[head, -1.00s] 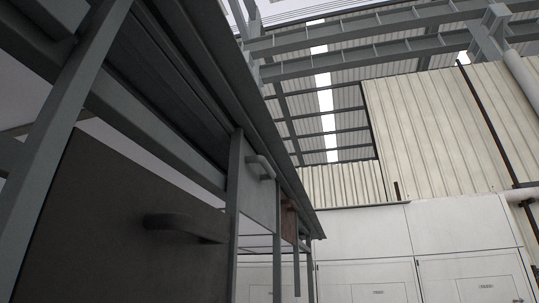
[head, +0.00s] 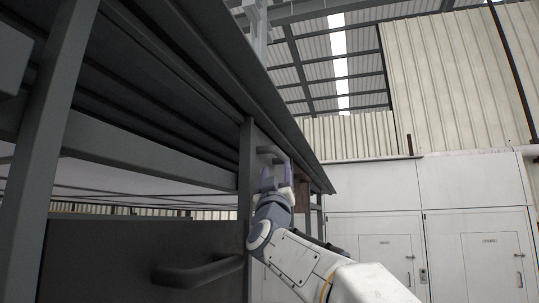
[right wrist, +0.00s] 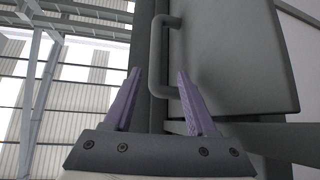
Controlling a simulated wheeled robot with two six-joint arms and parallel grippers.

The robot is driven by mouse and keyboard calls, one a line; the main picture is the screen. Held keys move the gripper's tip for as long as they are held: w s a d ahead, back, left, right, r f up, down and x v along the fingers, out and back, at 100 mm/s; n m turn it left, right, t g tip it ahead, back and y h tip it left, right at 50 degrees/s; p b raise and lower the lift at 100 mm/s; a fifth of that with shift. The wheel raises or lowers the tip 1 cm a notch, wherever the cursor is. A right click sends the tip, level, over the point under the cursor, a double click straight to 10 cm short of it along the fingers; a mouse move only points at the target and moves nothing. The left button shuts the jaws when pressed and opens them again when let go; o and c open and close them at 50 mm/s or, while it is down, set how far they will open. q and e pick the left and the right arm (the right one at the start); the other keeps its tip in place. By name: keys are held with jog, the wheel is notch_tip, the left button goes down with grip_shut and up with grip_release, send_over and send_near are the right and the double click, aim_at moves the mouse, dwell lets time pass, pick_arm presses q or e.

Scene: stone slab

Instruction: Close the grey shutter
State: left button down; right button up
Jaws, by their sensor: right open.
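A grey shutter panel (right wrist: 230,55) with a bar handle (right wrist: 157,55) fills the upper right of the right wrist view. My right gripper (right wrist: 160,72) has two purple fingers, open and empty, with the lower part of the handle showing between the tips. In the head view my right gripper (head: 277,172) is raised at this far panel, just below its handle (head: 268,151). Contact cannot be told. A nearer dark grey panel (head: 110,262) with its own handle (head: 195,272) hangs at lower left. Which panel the task means is unclear. My left gripper is not in view.
A grey frame post (head: 246,190) stands between the two panels, close to my right gripper. A long overhanging roof edge (head: 215,75) slopes above. White cabinets (head: 390,250) stand behind at right, with open room before them.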

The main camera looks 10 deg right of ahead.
aim_at(278, 155)
jog(key=shift+s+d+r, duration=0.1)
jog(key=shift+s+r, duration=0.05)
jog(key=shift+r, duration=0.45)
jog(key=shift+d+r+p, duration=0.1)
jog(key=shift+r+p, duration=0.2)
jog(key=shift+p, duration=0.15)
jog(key=p+x, duration=0.4)
jog(key=shift+w+r, duration=0.25)
jog(key=shift+r, duration=0.05)
jog(key=shift+p+x, duration=1)
jog(key=shift+p, duration=0.1)
jog(key=shift+w+f, duration=0.15)
grip_shut()
